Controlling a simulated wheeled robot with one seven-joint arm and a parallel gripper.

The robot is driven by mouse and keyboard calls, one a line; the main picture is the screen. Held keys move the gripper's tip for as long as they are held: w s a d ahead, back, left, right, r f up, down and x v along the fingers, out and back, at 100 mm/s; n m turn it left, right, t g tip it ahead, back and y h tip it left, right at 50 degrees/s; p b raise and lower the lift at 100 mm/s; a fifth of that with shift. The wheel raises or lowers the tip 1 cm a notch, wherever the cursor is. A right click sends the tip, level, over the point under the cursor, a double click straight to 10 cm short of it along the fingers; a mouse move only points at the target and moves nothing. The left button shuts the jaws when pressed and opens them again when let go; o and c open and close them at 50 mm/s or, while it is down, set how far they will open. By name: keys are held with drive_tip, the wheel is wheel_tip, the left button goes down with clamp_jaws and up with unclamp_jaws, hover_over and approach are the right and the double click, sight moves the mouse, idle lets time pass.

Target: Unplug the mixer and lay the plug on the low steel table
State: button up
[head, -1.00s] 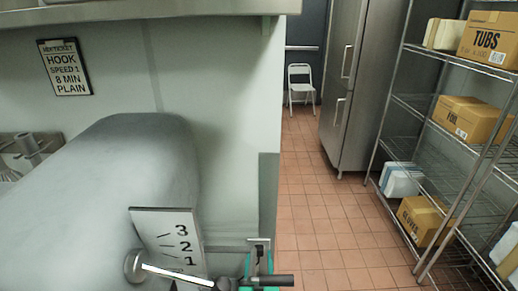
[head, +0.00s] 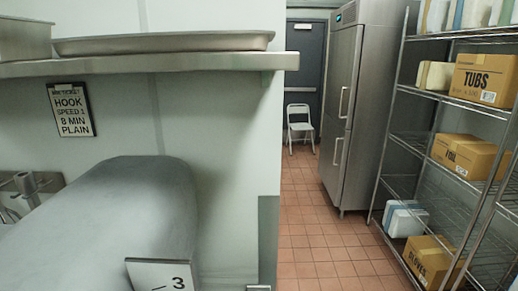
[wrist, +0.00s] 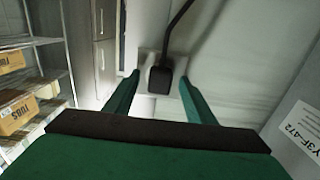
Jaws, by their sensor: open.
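The mixer (head: 105,220) is a large grey rounded body at the lower left of the head view, with a speed plate (head: 160,275) cut off by the bottom edge. In the wrist view, a black plug (wrist: 160,79) sits at a pale outlet plate (wrist: 146,62) on the wall, and a dark cord (wrist: 178,22) runs up from it. My gripper (wrist: 158,78) is open, with one green finger on each side of the plug in the picture. I cannot tell whether the fingers touch it or how deep they reach. The low steel table is not identifiable in view.
A steel shelf (head: 150,65) with a tray crosses the wall above the mixer. A wire rack (head: 440,110) with several boxes stands at the right, beside a steel fridge (head: 345,110). A white chair (head: 299,124) stands at the back. The tiled aisle (head: 315,215) between is clear.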

idle(0.3)
clamp_jaws()
drive_tip(key=shift+s, duration=2.95)
